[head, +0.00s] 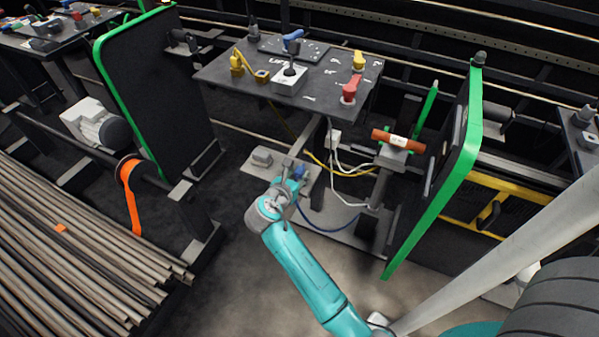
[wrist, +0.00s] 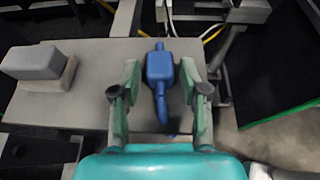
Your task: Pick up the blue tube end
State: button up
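The blue tube end (wrist: 159,70) is a blocky blue piece with a narrower part at each end. In the wrist view it lies over a grey plate (wrist: 88,90), between the fingers of my gripper (wrist: 160,75). The fingers are open, with a gap on each side of it. I cannot tell its height above the plate. In the head view the blue tube end (head: 299,172) shows just beyond my gripper (head: 289,181), partly hidden by it. A blue tube (head: 328,229) curves away to the right below it.
A grey block (wrist: 45,64) sits on the plate to the left. A dark table (head: 230,80) with levers stands behind. A green-edged panel (head: 437,205) stands to the right, and an orange cylinder (head: 398,140) lies near it. Yellow and white cables hang behind the plate.

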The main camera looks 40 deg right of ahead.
aim_at(297, 176)
jog(key=c, duration=0.6)
jog(key=shift+o, duration=0.2)
notch_tip(297, 176, up, 10)
